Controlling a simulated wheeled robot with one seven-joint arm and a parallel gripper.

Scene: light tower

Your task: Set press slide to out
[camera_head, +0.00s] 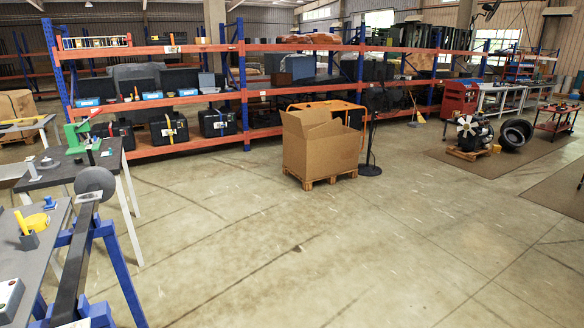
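A green press-like device (80,138) stands on a dark-topped table (60,175) at the left. It is small in the view, and I cannot make out a slide on it or where that slide is set. A dark block or plate is close to its right side. My gripper is not in view.
A blue trestle (122,272) with a long dark bar and a round grey disc (95,180) stands in the left foreground. A grey table (22,262) is beside it. A cardboard box (320,143) on a pallet stands mid-floor. Orange shelving lines the back. The central floor (330,250) is clear.

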